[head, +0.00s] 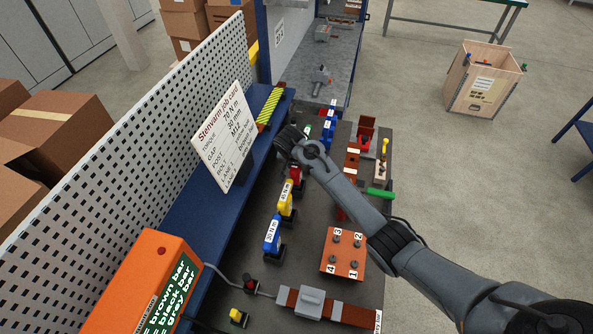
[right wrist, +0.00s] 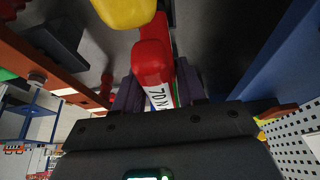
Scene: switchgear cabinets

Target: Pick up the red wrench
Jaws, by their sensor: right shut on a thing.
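The red wrench (head: 296,173) stands in the row of coloured wrenches on the dark bench, mostly hidden beneath my right wrist in the head view. In the right wrist view the red wrench (right wrist: 154,62), with a white "70 N" label, sits between the fingers of my right gripper (right wrist: 158,98), which is shut on it. I cannot tell whether it is clear of its holder. The yellow wrench (head: 286,198) and the blue wrench (head: 272,233) stand nearer in the same row. My left gripper is not in view.
A job card (head: 225,138) leans on the blue shelf beside the perforated panel (head: 150,130). A numbered brown plate (head: 343,254) lies right of the row. More blue wrenches (head: 329,122) stand beyond my wrist. An orange box (head: 140,285) is at the front left.

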